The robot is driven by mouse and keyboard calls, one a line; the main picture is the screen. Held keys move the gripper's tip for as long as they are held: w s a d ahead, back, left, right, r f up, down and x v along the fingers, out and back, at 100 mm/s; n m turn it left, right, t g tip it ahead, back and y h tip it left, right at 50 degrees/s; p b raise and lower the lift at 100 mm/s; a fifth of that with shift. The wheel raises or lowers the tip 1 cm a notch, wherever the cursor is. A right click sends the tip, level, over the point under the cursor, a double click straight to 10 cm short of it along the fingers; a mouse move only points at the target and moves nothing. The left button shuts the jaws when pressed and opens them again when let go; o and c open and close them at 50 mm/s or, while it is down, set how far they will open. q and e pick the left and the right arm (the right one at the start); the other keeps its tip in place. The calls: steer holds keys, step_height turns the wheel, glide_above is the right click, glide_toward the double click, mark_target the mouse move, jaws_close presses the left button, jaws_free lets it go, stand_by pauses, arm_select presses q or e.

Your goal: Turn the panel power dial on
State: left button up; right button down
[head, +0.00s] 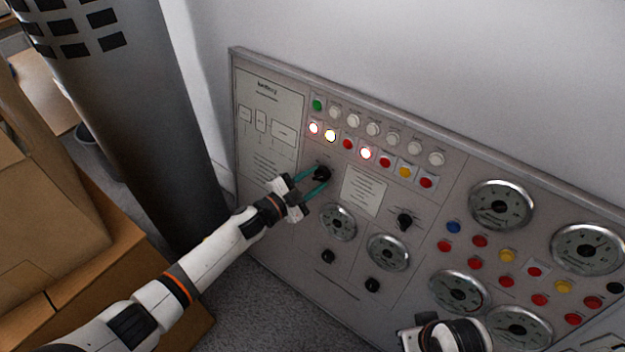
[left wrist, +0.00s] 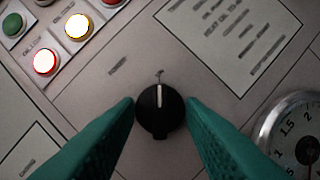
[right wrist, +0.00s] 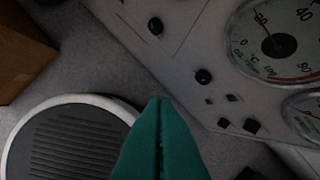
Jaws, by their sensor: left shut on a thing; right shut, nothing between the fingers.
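The black panel power dial (head: 322,173) is on the grey control panel (head: 300,262), below the row of lit buttons. My left gripper (head: 317,181) has its green fingers on either side of the dial and is shut on it. In the left wrist view the dial (left wrist: 160,118) sits between the two fingertips (left wrist: 162,106), its white pointer line toward a small mark at the top. My right gripper shows its fingers pressed together and empty in the right wrist view (right wrist: 161,104). In the head view only part of my right arm shows at the bottom.
Similar black knobs (head: 404,221) and several round gauges (head: 501,205) are on the panel nearby. Three lamps glow, one of them yellow (head: 330,136). Cardboard boxes (head: 120,262) and a dark column stand at left. Carpeted floor is below the panel.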

arm_select(q)
steer(key=o, duration=1)
arm_select(e)
steer(key=shift+d, duration=0.1)
arm_select(q)
steer(key=shift+s+a, duration=0.15)
steer(key=p+v, duration=0.2)
steer(key=v, duration=0.9)
steer(key=shift+s+a, duration=0.2)
steer(key=shift+a, duration=0.05)
arm_select(e)
step_height(320, 180, down, 8)
steer(key=shift+w+g, duration=0.15)
steer(key=shift+g, duration=0.15)
